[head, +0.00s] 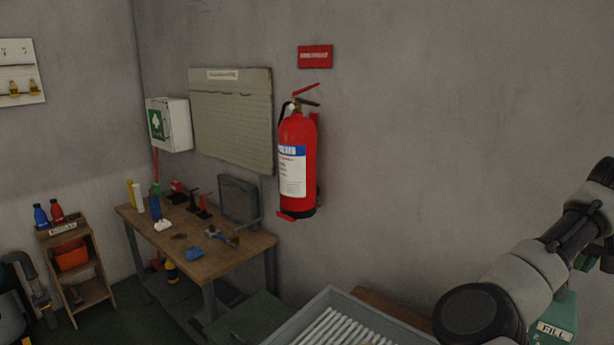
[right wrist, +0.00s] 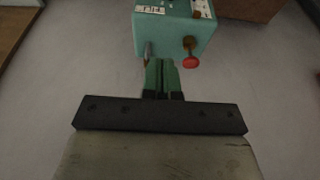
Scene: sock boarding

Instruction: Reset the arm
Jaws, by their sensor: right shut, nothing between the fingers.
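My right arm (head: 520,285) comes in at the lower right of the head view, with grey links and black joints. My right gripper (right wrist: 162,66) shows in the right wrist view, its green-and-black fingers together with nothing between them. Just beyond the fingertips in that view is a teal box (right wrist: 172,38) with a red knob (right wrist: 191,62); I cannot tell whether they touch. My left gripper is in neither view.
A teal FILL box (head: 556,322) is beside my arm. A grey tray with white ribs (head: 335,297) is at the bottom. A wooden workbench (head: 215,262) with tools stands left. A red fire extinguisher (head: 298,135) hangs on the wall. A small shelf (head: 88,268) stands far left.

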